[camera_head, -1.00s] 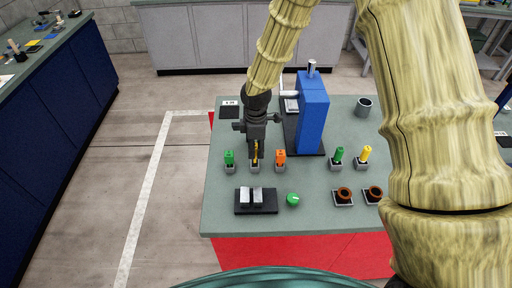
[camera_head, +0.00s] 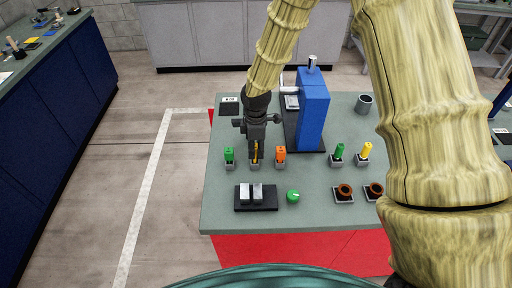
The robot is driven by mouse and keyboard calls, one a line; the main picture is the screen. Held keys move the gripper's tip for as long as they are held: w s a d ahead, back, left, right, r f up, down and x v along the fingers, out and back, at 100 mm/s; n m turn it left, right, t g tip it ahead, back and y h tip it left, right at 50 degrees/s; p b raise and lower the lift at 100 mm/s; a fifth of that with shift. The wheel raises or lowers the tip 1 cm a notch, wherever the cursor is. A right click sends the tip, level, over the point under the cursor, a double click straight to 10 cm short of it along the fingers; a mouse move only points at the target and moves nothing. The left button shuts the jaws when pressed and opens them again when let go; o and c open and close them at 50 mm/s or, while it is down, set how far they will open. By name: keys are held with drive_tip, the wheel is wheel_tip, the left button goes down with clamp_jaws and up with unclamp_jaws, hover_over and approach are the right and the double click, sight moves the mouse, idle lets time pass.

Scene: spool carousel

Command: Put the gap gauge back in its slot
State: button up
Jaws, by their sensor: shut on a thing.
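My gripper (camera_head: 256,150) points down over the row of small holders on the bench. It is shut on a thin yellow-and-dark piece, the gap gauge (camera_head: 256,157), which stands upright between the fingers. Its lower end is at a small grey slot holder (camera_head: 254,167), between the holder with a green piece and the one with an orange piece. The fingers hide part of the gauge, and I cannot tell how deep its lower end sits in the slot.
A green-handled piece (camera_head: 229,155) and an orange one (camera_head: 280,154) stand close on either side. A blue machine (camera_head: 313,110) rises behind right. A black block with two pale pieces (camera_head: 256,207) and a green knob (camera_head: 293,196) lie in front. Green (camera_head: 339,151) and yellow (camera_head: 365,151) pieces stand farther right.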

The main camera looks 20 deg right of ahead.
drive_tip(key=shift+f+b, duration=0.35)
drive_tip(key=shift+f, duration=0.5)
drive_tip(key=o, duration=1)
wheel_tip(320, 180, up, 12)
idle(0.6)
